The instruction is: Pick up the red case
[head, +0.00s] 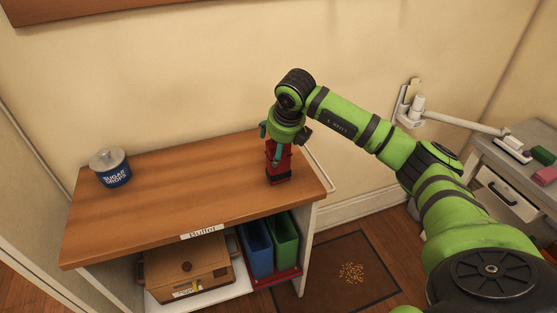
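The red case (279,174) stands upright on the wooden top of the buffet (180,185), near its right end. My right gripper (277,156) comes down over the case from above. A teal finger lies in front of the upper part of the case. The rest of the grip is hidden, so I cannot tell whether the fingers press on it. My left gripper is not in view.
A sugar drops jar (110,168) stands at the buffet's left end, with bare wood between it and the case. A wooden box (187,269), a blue bin (256,248) and a green bin (284,240) sit below. A grey desk (515,165) stands at right.

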